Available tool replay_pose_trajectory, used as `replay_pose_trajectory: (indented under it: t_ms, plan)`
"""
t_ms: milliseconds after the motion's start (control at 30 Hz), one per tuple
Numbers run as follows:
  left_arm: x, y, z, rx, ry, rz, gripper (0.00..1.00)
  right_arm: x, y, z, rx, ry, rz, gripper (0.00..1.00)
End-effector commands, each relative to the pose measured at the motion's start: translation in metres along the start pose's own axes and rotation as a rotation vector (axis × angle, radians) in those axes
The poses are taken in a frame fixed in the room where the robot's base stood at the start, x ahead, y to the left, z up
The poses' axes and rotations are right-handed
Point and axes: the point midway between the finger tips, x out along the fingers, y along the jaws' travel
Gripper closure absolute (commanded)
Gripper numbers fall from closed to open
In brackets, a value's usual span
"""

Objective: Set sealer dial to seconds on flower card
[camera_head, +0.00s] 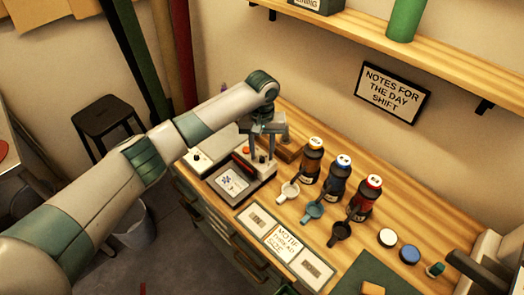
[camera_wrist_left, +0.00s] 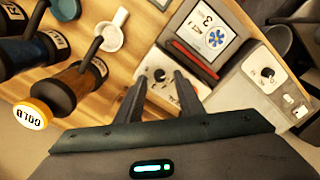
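The flower card (camera_wrist_left: 208,38) shows a blue flower and the digit 3. In the head view the card (camera_head: 232,182) lies at the front left of the table, against a grey device with a dark red bar (camera_wrist_left: 193,62), which I take as the sealer. Its pale panel carries a small dark dial (camera_wrist_left: 160,75). My left gripper (camera_wrist_left: 160,88) points down over this panel, its two fingers apart on either side of the dial, with nothing held. Whether they touch the dial cannot be told. In the head view the left gripper (camera_head: 262,158) hides part of the panel. My right gripper is not in view.
A second grey-white box with a black knob (camera_wrist_left: 267,72) stands beside the sealer. Several capped bottles, one with an orange cap (camera_head: 316,143), and small scoops such as the white one (camera_head: 288,192) stand to the right. Label cards (camera_head: 285,242) lie along the front edge.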

Motion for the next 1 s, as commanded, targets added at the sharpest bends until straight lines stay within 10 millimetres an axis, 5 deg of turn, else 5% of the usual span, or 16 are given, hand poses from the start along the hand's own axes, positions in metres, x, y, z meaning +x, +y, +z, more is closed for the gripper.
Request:
replay_pose_trajectory:
  t_ms: [467, 633, 1000]
  plan:
    - [0.0123, 0.0000, -0.0001, 0.000, 0.001, 0.000, 0.66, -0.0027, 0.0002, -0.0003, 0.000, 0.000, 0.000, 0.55]
    - [0.0121, 0.0000, -0.0001, 0.000, 0.001, 0.000, 1.00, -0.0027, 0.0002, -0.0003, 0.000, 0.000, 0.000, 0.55]
    - [0.0114, -0.0002, 0.0000, 0.022, 0.001, -0.001, 1.00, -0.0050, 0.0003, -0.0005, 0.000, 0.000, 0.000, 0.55]
